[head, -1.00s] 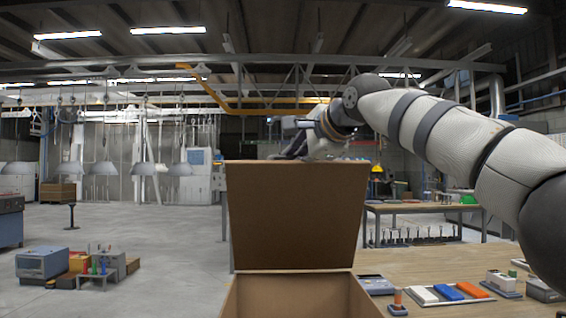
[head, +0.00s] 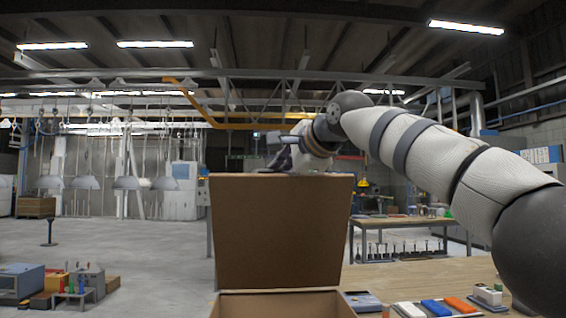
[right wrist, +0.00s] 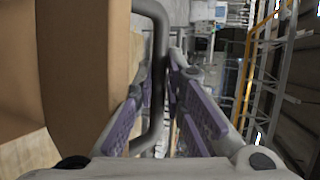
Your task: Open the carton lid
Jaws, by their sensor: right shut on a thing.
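The brown carton (head: 285,304) is at the bottom middle of the head view, only its upper rim showing. Its lid (head: 280,235) stands up, roughly vertical, and its broad face is turned to me. My right gripper (head: 284,158) is at the lid's top edge, partly hidden behind it. In the right wrist view, a grey bent bar handle (right wrist: 158,75) passes between the purple-padded fingers of the right gripper (right wrist: 168,85), which is shut on it. The lid's brown board (right wrist: 85,75) fills the left of that view. My left gripper is out of view.
A wooden worktop (head: 425,278) lies right of the carton, with a grey device (head: 362,301) and blue (head: 435,307) and orange (head: 460,304) blocks. Another table (head: 405,222) stands behind. Open floor (head: 130,245) lies to the left.

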